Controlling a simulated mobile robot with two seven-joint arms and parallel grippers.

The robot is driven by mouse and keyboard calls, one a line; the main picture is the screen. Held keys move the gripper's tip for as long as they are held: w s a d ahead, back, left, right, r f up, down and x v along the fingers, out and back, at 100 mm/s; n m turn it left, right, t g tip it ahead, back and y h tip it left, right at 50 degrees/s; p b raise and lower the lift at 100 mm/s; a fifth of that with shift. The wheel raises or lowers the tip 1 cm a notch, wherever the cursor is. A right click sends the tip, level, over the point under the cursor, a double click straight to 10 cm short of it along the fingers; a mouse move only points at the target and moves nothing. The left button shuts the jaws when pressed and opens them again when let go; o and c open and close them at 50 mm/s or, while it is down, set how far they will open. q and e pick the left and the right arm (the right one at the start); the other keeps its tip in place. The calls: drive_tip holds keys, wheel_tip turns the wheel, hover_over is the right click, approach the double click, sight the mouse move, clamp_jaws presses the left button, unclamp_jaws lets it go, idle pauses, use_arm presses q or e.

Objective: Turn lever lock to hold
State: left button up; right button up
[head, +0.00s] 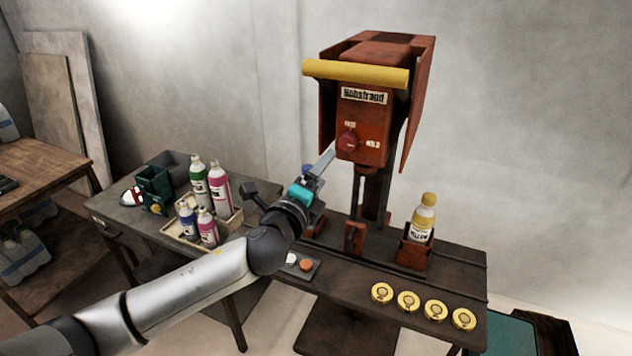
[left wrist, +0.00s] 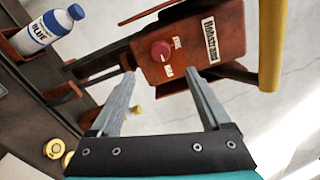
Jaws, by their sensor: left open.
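The lever lock is a round red knob (head: 347,141) on the front of the rust-red machine head (head: 364,115). A FREE label stands above it and a HOLD label to its right. The knob also shows in the left wrist view (left wrist: 161,51), ahead of the fingertips. Which label it points at is too small to tell. My left gripper (head: 328,156) is open and empty, just below and left of the knob and apart from it. Its two fingers (left wrist: 159,75) spread either side of the knob's line in the wrist view. My right gripper is not in view.
A yellow bar handle (head: 356,73) crosses above the machine head. A yellow-capped bottle (head: 422,220) stands in a holder at right; a blue-capped bottle (left wrist: 45,32) stands in another. Gold discs (head: 408,301) line the bench front. Several paint bottles (head: 219,186) stand at left.

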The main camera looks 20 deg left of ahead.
use_arm(q)
drive_tip(key=shift+s, duration=1.35)
drive_tip(key=shift+f, duration=0.1)
drive_tip(key=s+a+f+n+g+y+b, duration=0.1)
drive_tip(key=a+f+n+g+b, duration=0.15)
drive_tip(key=f, duration=0.95)
drive_tip(key=a+f+n+g+y+b, duration=0.1)
drive_tip(key=a+f+n+g+b, duration=0.15)
drive_tip(key=f, duration=0.95)
drive_tip(key=s+f+n+g+b, duration=0.1)
drive_tip(key=s+f+n, duration=0.1)
drive_tip(key=s+f, duration=0.35)
drive_tip(key=s+a+f+n+g+b, duration=0.1)
drive_tip(key=s+f+g+b, duration=0.1)
drive_tip(key=f, duration=0.7)
drive_tip(key=s+f+n+g+b, duration=0.15)
drive_tip(key=s+f, duration=0.25)
drive_tip(key=f, duration=0.4)
drive_tip(key=s+d+f+n+g+b, duration=0.2)
drive_tip(key=s+f+n+g+b, duration=0.3)
drive_tip(key=s+f, duration=1.25)
drive_tip(key=s+d+f+n+g, duration=0.1)
drive_tip(key=s+f, duration=0.3)
drive_tip(key=s, duration=0.5)
drive_tip(key=s+d+f+n+g+h, duration=0.1)
drive_tip(key=s+d+f+n, duration=0.2)
drive_tip(key=s, duration=0.6)
drive_tip(key=shift+d+f+n+b, duration=0.35)
drive_tip(key=shift+d+b, duration=0.05)
drive_tip(key=shift+d, duration=0.25)
